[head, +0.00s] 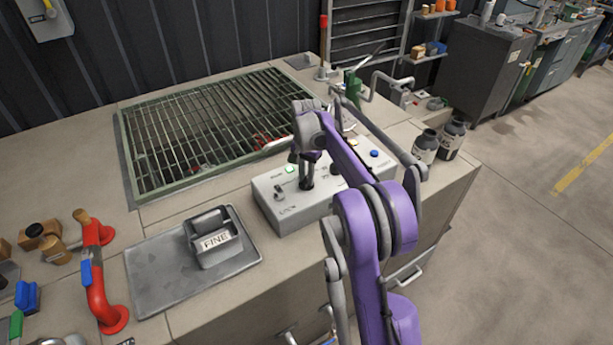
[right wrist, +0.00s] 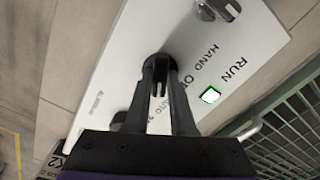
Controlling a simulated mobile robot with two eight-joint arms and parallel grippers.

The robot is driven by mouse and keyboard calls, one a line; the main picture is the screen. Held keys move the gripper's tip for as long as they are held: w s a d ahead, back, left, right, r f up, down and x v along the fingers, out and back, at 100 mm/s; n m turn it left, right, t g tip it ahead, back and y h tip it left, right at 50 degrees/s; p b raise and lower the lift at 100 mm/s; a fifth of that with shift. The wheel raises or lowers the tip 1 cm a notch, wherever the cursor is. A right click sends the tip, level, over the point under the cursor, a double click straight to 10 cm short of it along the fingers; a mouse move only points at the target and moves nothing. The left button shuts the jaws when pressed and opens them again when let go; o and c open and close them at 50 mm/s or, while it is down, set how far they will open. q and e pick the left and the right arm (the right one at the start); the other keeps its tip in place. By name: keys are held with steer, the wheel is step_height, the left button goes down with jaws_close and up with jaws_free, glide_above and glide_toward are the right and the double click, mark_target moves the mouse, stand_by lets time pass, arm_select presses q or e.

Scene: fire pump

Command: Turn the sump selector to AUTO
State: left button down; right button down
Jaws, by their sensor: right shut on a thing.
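The selector box (head: 272,203) is a light grey control panel on the counter, beside the grating. In the right wrist view its white face (right wrist: 112,62) carries the words HAND, AUTO and a partly covered one between them, around a dark round selector (right wrist: 157,62). My right gripper (head: 307,184) reaches down onto the panel. In the right wrist view its dark fingers (right wrist: 160,78) are shut on this selector and cover most of it. Which way its pointer faces is hidden. A green lamp (right wrist: 210,95) marked RUN is lit beside it. My left gripper is out of view.
Another selector (head: 279,192) sits at the panel's left end. A floor-like grating (head: 200,130) lies behind the box. A grey tray (head: 150,275) with a block marked FINE (head: 213,238) is to the left. Dark bottles (head: 451,138) stand right of the box.

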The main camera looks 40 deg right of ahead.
mark_target(306, 179)
steer(key=c, duration=0.8)
jaws_free()
steer(key=shift+o, duration=0.2)
steer(key=shift+r, duration=0.15)
step_height(306, 179, up, 11)
steer(key=shift+f+p, duration=0.2)
steer(key=shift+p, duration=0.2)
steer(key=shift+a, duration=0.1)
